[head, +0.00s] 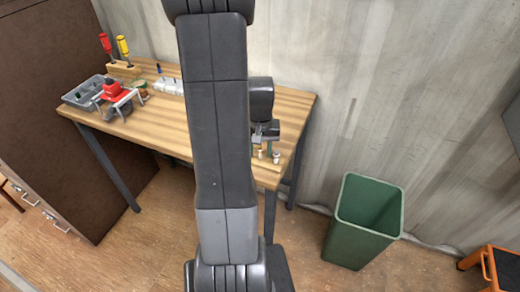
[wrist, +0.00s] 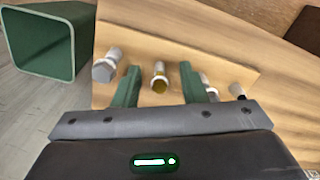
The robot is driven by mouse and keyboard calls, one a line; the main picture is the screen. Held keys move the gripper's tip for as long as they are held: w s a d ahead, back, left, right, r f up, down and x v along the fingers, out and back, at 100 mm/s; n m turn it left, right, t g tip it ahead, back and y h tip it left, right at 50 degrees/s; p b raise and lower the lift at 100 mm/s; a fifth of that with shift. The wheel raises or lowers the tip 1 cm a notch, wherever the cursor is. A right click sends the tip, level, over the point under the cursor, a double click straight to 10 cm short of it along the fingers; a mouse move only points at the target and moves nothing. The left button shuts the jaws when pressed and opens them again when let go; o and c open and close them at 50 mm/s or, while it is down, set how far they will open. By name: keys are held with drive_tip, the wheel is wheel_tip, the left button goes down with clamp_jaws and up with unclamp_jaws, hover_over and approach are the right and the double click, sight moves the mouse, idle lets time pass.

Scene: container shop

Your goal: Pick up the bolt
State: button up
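In the wrist view, my gripper (wrist: 160,72) is open, with its two green fingers apart over a wooden board (wrist: 150,47). A bolt with a yellowish end (wrist: 159,84) stands between the fingers, with gaps visible on both sides. A larger silver hex-headed bolt (wrist: 105,68) is left of the left finger. Another silver piece (wrist: 208,88) is just right of the right finger, partly hidden by it. A dark-ended piece (wrist: 237,90) is farther right. The head view shows my gripper (head: 266,146) low over the table's right end, near two small pale pieces (head: 276,157).
The wooden table (head: 295,105) also bears a grey bin (head: 80,95), a red-and-grey tool (head: 113,92) and a stand with red and yellow screwdrivers (head: 122,69) at the left. A green bin (head: 345,235) stands on the floor to the right, near an orange stool (head: 490,268).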

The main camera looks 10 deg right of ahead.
drive_tip(key=shift+f, duration=0.2)
clamp_jaws()
